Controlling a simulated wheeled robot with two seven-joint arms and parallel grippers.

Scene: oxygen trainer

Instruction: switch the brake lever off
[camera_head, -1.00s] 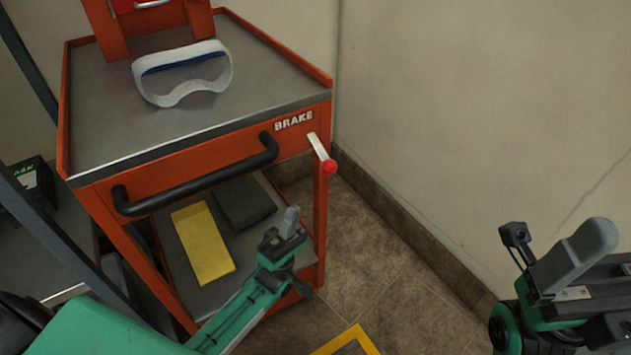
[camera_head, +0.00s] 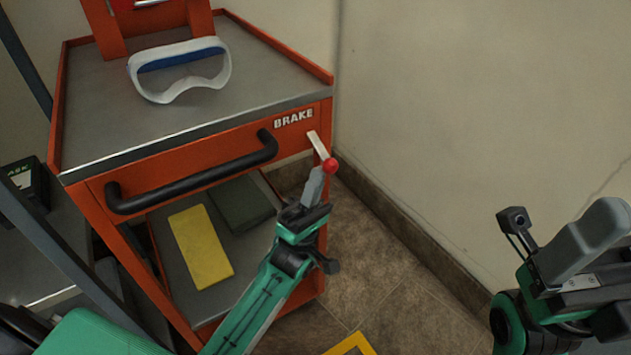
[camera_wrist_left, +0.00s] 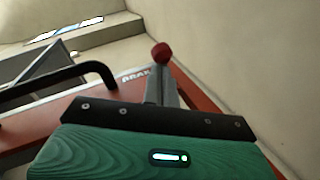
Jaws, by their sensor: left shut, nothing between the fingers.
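The brake lever is a pale bar with a red ball end (camera_head: 330,165), on the right end of the orange cart's front, beside the word BRAKE (camera_head: 293,118). It slants down and to the right. My left gripper (camera_head: 315,182) is shut and empty, its fingertips just below and left of the red ball. In the left wrist view the red ball (camera_wrist_left: 161,54) shows just beyond the grey fingers (camera_wrist_left: 160,88); I cannot tell whether they touch. My right gripper (camera_head: 590,240) is at the right edge, away from the cart; its finger opening is not clear.
A black push handle (camera_head: 190,183) runs along the cart front, left of the lever. White goggles (camera_head: 180,95) lie on the cart's grey top (camera_head: 100,115). A yellow box (camera_head: 200,247) lies on the lower shelf. A wall (camera_head: 450,100) stands close on the right.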

